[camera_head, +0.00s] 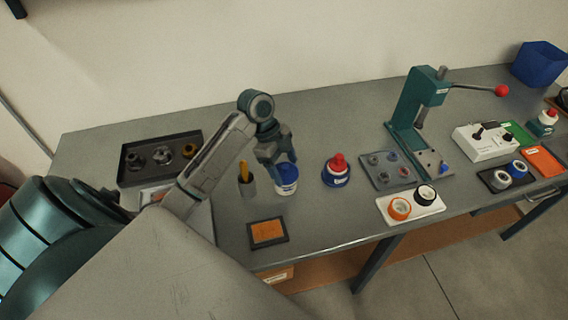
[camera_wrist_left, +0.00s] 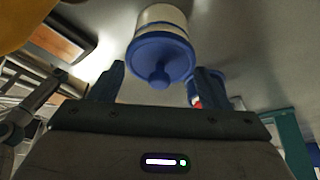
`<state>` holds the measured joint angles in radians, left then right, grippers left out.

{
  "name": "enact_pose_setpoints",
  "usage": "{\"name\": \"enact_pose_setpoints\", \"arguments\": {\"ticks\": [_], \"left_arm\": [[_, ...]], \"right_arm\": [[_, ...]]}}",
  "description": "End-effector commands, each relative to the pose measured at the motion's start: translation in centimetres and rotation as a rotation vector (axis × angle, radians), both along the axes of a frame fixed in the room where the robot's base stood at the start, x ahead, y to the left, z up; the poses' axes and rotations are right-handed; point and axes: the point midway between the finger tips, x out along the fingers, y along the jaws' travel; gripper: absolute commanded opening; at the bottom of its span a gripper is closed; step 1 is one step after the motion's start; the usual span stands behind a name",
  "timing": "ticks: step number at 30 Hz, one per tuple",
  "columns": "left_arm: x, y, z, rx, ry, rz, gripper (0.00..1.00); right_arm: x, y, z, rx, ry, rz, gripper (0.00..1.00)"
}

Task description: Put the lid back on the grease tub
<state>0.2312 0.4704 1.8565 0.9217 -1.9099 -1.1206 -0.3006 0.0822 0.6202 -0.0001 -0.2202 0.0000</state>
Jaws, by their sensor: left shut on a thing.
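The grease tub (camera_head: 287,187) is a white pot with a blue band, standing on the grey bench near its middle. The blue lid (camera_wrist_left: 160,52) with its round knob shows in the left wrist view, in line with the tub's white body (camera_wrist_left: 161,15). My left gripper (camera_head: 280,165) is over the tub's top, pointing down, with its fingers on either side of the lid, shut on it. The lid looks level with the tub's mouth; whether it is fully seated cannot be told. My right gripper is not in view.
A grey cup with a yellow-handled tool (camera_head: 247,182) stands close left of the tub. A blue pot with a red top (camera_head: 337,170) stands to the right. An orange pad (camera_head: 268,232) lies in front. A green press (camera_head: 416,110) stands farther right.

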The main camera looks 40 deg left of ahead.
Motion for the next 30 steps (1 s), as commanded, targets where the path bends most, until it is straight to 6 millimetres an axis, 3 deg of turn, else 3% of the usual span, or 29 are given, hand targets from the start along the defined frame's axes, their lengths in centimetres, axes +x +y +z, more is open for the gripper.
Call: {"name": "enact_pose_setpoints", "arguments": {"ticks": [30], "left_arm": [[-0.04,-0.04,0.06,0.000,0.001,-0.001,0.45]], "right_arm": [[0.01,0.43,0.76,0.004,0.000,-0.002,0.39]]}}
